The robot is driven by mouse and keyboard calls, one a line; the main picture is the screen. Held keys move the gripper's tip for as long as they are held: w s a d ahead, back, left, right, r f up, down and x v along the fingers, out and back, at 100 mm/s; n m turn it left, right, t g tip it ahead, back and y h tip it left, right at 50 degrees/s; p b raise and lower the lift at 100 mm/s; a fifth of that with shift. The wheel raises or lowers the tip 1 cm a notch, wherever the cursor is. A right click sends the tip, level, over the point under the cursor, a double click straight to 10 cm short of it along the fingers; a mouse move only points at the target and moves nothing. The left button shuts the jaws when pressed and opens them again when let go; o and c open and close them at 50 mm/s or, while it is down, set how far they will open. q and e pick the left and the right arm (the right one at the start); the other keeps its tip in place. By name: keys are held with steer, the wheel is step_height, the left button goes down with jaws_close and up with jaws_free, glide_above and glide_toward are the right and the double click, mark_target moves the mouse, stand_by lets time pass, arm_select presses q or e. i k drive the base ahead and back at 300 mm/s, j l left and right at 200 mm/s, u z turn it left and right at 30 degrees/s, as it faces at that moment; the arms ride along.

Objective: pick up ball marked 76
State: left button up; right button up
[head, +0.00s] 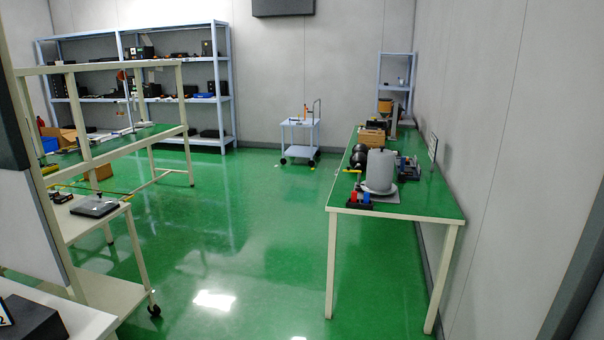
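Dark round ball-like objects (359,155) sit on the green-topped table (410,203) at the right, to the left of a grey cylinder. They are small and partly overlapped, and I cannot read any number on them, so I cannot tell whether one is the ball marked 76. Neither of my grippers shows in the head view.
The grey cylinder (380,172), a wooden box (371,137) and red and blue items (359,198) share that table. A small trolley (300,139) stands at the back. Shelves (140,92) and workbenches fill the left. Green floor between is open.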

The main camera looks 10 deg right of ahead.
mark_target(357, 160)
steer(key=i, duration=3.8)
steer(key=i+z, duration=0.15)
steer(key=z, duration=0.25)
steer(key=i+z, duration=0.1)
steer(key=z, duration=0.35)
steer(key=i+j+z, duration=0.1)
steer(key=z, duration=0.3)
steer(key=i+j+z, duration=0.1)
steer(key=z, duration=1)
